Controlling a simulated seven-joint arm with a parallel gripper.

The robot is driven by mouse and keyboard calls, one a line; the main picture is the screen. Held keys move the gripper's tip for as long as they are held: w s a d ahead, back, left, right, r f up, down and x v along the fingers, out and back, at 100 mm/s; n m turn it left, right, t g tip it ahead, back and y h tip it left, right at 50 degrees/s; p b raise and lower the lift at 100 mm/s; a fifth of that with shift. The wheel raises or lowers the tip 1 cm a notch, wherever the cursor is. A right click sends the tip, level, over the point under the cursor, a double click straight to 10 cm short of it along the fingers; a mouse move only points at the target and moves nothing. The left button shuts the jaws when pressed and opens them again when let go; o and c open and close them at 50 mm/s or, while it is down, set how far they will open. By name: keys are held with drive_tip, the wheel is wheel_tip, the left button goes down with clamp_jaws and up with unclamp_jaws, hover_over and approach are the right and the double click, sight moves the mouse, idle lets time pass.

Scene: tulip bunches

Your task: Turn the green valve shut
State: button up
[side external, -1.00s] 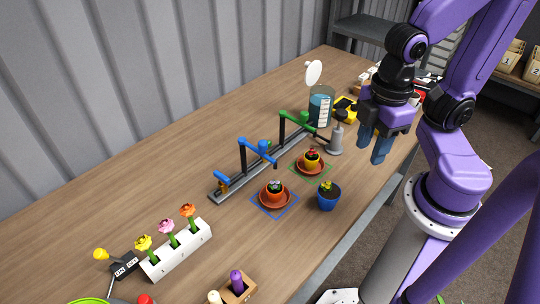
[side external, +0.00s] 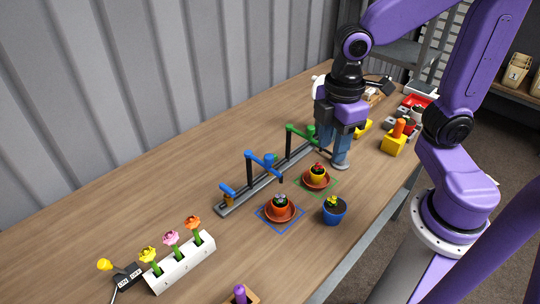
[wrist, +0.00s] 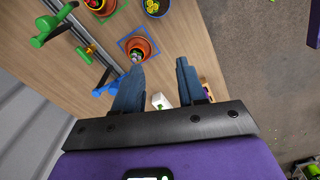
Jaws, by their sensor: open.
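The green valve (side external: 311,131) is on a dark post at the far end of a grey rail, with a green arm reaching out toward the yellow pot. It also shows at the upper left in the wrist view (wrist: 45,38). My gripper (side external: 335,148) is upright just right of the green valve, its blue fingers pointing down, apart and empty. In the wrist view, the fingers (wrist: 160,85) are spread with nothing between them, and the valve lies to their left. I cannot tell the exact gap between the gripper and the valve in the side view.
A blue valve (side external: 269,157) with a blue arm stands nearer on the same rail (side external: 245,193). The yellow pot (side external: 317,175), orange pot (side external: 280,210) and blue pot (side external: 334,213) stand in front.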

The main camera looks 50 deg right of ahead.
drive_tip(key=w+d+f+n, duration=0.1)
drive_tip(key=w+d+n, duration=0.1)
drive_tip(key=w, duration=0.9)
drive_tip(key=w+d+f+n, duration=0.1)
drive_tip(key=w+d, duration=0.1)
drive_tip(key=w, duration=0.8)
drive_tip(key=f, duration=1.7)
drive_tip(key=shift+w+d, duration=0.15)
drive_tip(key=shift+w, duration=0.05)
drive_tip(key=shift+c, duration=0.3)
clamp_jaws()
